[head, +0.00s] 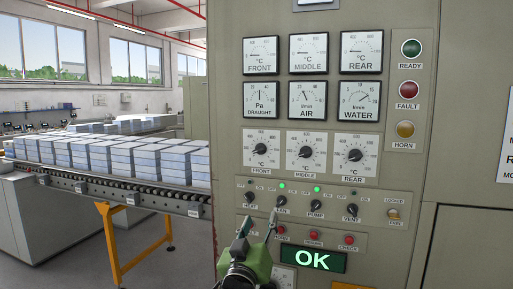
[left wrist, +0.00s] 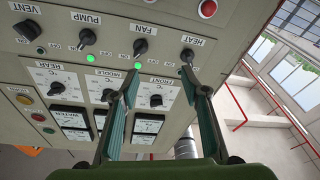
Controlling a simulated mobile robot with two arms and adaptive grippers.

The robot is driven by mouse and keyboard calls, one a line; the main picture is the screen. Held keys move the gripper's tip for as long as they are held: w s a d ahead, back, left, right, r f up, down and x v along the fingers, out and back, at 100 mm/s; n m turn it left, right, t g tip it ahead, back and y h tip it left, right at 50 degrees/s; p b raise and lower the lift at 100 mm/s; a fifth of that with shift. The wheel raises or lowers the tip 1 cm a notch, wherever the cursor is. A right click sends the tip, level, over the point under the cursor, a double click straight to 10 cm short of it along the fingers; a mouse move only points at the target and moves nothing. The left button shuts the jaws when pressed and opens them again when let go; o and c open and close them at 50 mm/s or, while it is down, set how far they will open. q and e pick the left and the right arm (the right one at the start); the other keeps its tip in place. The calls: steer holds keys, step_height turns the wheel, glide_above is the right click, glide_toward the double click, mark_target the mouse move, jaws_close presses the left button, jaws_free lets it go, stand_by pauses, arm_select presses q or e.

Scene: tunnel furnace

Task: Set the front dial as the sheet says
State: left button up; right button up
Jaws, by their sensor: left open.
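The front dial (head: 261,149) is a black knob on a white scale plate marked FRONT, the leftmost of three temperature dials on the grey panel. Its exact setting is too small to read. It also shows upside down in the left wrist view (left wrist: 156,100), between and beyond my fingers. My left gripper (head: 259,219) is open and empty, below the front dial and in front of the lower switch rows. Its two fingers frame the dial in the left wrist view (left wrist: 161,76) without visible contact. A white sheet (head: 508,135) is cut off at the right edge; its text is unreadable.
The middle dial (head: 306,153) and rear dial (head: 354,156) sit close beside it. Heat, fan, pump and vent switches (head: 282,203) lie below, with red buttons and a green OK display (head: 313,260). A roller conveyor (head: 110,188) with pale blocks runs at the left.

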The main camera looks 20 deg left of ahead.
arm_select(q)
steer(key=n+t+y, duration=0.1)
steer(key=n+t, duration=0.1)
glide_toward(258, 152)
steer(key=v, duration=0.4)
steer(key=p+x, duration=0.4)
steer(key=x, duration=0.7)
steer(key=shift+w+r+p, duration=0.25)
steer(key=shift+p, duration=0.1)
steer(key=shift+x, duration=0.8)
steer(key=shift+f, duration=0.1)
arm_select(e)
steer(key=r, duration=0.5)
steer(key=shift+w+r, duration=0.2)
steer(key=shift+w, duration=0.1)
arm_select(q)
steer(key=c, duration=1.1)
